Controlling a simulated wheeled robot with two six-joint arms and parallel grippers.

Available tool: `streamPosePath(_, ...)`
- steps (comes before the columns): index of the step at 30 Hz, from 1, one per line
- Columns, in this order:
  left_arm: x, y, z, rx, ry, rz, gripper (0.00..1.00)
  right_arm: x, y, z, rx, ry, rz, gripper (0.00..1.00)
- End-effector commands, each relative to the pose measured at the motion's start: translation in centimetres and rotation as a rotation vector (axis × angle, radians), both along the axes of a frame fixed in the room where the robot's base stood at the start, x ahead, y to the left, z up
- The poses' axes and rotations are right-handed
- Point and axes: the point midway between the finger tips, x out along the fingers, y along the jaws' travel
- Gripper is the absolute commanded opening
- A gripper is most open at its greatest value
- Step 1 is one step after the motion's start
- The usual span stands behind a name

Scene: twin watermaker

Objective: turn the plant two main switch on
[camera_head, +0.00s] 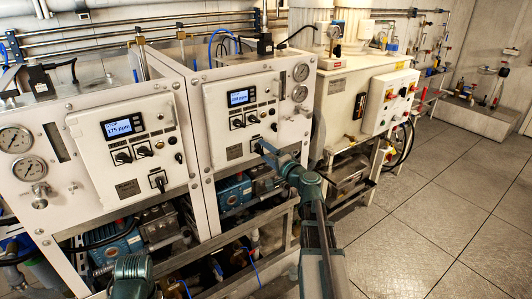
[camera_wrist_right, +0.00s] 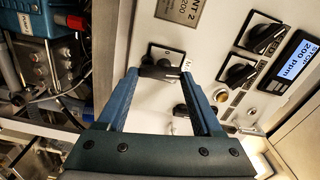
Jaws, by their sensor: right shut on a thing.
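The plant two panel (camera_head: 218,130) is on the middle white cabinet in the head view. Its main switch, a black rotary handle on a pale square plate, shows in the wrist view (camera_wrist_right: 158,70), beside a partly hidden label and a plate ending in "NT 2". My right gripper (camera_head: 262,148) reaches the lower right of this panel and hides most of the switch there. In the wrist view its blue fingers (camera_wrist_right: 160,76) are shut on the switch handle, one on each end. The plant two display (camera_wrist_right: 298,62) reads STOP, 200 ppm.
Two black knobs (camera_wrist_right: 240,72) and (camera_wrist_right: 262,38) sit close to the right fingers. The plant one panel (camera_head: 130,150), with its own switch (camera_head: 158,182), is at left. A white cabinet with red-and-yellow switches (camera_head: 392,103) stands at right. Open floor (camera_head: 440,190) lies beyond.

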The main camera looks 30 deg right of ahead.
Motion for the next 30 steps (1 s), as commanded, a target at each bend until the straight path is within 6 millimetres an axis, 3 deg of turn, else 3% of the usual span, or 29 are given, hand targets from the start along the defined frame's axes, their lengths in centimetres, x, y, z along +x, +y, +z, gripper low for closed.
streamPosePath(12, -0.01, 0.00, -0.10, 0.000, 0.000, 0.000, 0.72, -0.02, 0.05, -0.11, 0.155, 0.013, -0.001, 0.12)
streamPosePath(28, 0.00, 0.00, -0.10, 0.000, 0.000, 0.000, 0.72, -0.03, 0.06, -0.11, 0.177, 0.013, -0.001, 0.12)
streamPosePath(29, 0.00, 0.00, -0.10, 0.000, 0.000, 0.000, 0.72, -0.03, 0.06, -0.11, 0.177, 0.013, -0.001, 0.71)
streamPosePath(30, 0.00, 0.00, -0.10, 0.000, 0.000, 0.000, 0.72, -0.02, 0.06, -0.11, 0.177, 0.013, -0.001, 0.78)
